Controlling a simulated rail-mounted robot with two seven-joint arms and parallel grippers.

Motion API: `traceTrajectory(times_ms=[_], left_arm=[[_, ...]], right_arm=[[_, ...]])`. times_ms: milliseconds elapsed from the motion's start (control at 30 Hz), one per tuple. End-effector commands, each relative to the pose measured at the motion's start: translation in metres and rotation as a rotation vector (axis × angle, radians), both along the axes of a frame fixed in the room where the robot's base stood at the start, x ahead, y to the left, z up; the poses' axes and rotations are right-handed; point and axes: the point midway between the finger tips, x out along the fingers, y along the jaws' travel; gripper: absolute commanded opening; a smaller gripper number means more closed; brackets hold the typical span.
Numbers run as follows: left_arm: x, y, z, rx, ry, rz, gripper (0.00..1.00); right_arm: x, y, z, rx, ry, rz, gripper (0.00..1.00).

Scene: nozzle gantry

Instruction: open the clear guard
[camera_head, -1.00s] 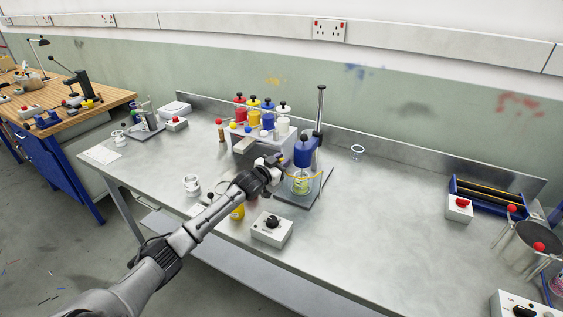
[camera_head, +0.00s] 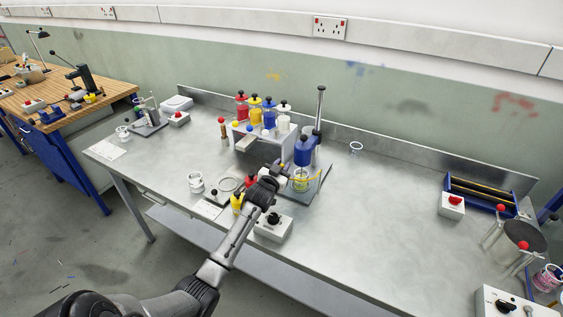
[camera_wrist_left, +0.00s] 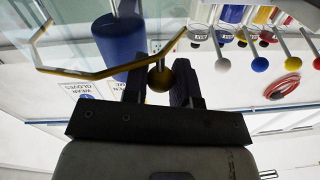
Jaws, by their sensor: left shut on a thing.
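The clear guard (camera_head: 313,180) shows as a yellow-edged transparent panel at the front of the blue-headed machine (camera_head: 305,151). Its bent yellow edge (camera_wrist_left: 98,74) crosses the left half of the left wrist view, with the blue cylinder of the machine (camera_wrist_left: 120,42) behind it. My left gripper (camera_head: 280,171) is at the front left of the machine. In the left wrist view its two dark fingers (camera_wrist_left: 160,84) are on either side of the knob and shut on it. My right gripper is not in view.
A white control box (camera_head: 273,228) with a black knob stands just in front of the machine. A yellow pot (camera_head: 237,203) and a white cup (camera_head: 196,182) are to the left. A rack with coloured bottles (camera_head: 262,130) stands behind. The bench right of the machine is mostly clear.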

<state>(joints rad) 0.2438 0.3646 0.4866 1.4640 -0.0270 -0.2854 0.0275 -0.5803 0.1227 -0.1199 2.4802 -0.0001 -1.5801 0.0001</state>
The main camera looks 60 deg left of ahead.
Motion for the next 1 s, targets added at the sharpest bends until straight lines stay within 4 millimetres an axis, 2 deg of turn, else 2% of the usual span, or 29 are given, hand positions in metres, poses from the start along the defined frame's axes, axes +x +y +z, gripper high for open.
traceTrajectory(times_ms=[333, 367, 433, 767, 867, 1000], left_arm=[[0.0, 0.0, 0.001, 0.001, 0.0, 0.005, 0.0], [0.0, 0.0, 0.001, 0.001, 0.0, 0.005, 0.28], [0.0, 0.0, 0.001, 0.001, 0.001, 0.005, 0.34], [0.0, 0.0, 0.004, 0.001, 0.0, 0.004, 0.35], [0.0, 0.0, 0.015, 0.002, -0.001, 0.005, 0.35], [0.0, 0.0, 0.043, 0.005, -0.004, 0.004, 0.35]], right_arm=[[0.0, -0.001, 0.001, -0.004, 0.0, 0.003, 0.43], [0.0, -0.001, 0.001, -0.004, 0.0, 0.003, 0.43], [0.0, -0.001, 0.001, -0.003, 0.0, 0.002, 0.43], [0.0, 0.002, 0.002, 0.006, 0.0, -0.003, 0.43], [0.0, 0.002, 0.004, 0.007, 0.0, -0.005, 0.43], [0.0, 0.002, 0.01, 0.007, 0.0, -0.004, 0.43]])
